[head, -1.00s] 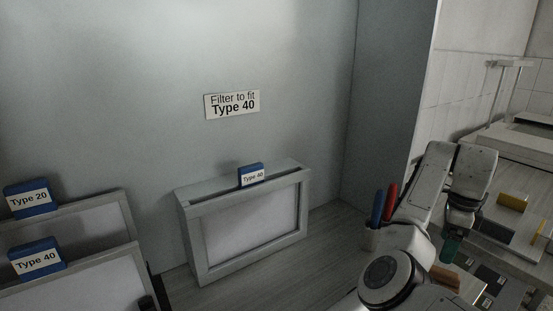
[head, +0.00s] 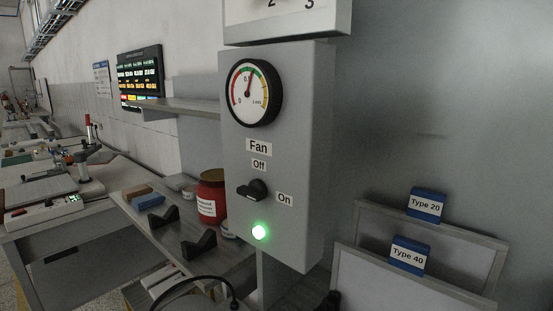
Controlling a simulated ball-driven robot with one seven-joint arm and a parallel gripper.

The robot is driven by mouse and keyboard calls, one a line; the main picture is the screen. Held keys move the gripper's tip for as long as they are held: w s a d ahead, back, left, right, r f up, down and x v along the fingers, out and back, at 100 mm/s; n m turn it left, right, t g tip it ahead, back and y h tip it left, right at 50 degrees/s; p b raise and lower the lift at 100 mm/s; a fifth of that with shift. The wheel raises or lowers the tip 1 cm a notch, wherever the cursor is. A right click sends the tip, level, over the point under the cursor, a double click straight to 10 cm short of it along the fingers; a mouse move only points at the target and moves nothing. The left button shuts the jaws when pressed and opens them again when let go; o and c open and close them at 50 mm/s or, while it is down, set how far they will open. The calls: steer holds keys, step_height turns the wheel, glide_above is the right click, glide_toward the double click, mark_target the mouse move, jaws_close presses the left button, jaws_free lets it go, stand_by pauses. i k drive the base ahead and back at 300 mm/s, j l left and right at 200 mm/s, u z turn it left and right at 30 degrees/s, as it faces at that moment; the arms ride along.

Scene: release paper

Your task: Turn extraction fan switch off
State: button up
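The fan switch (head: 253,190) is a black rotary knob on the front of a grey control box (head: 290,160). Its handle lies roughly level, in line with the "On" label (head: 285,199) at its right. The "Off" label (head: 259,165) is above the knob, under the "Fan" label (head: 259,147). A green lamp (head: 259,232) below the knob is lit. A round gauge (head: 254,92) above has its needle pointing near the top. My gripper is not in the head view, so its state and its distance from the switch do not show.
A bench left of the box holds a red jar (head: 210,196) and black V-shaped blocks (head: 199,245). A shelf (head: 185,106) juts out above it. Framed filters with blue tags "Type 20" (head: 426,204) and "Type 40" (head: 409,256) stand at the lower right.

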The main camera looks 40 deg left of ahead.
mark_target(256, 191)
steer(key=u, duration=1.25)
steer(key=k, duration=0.5)
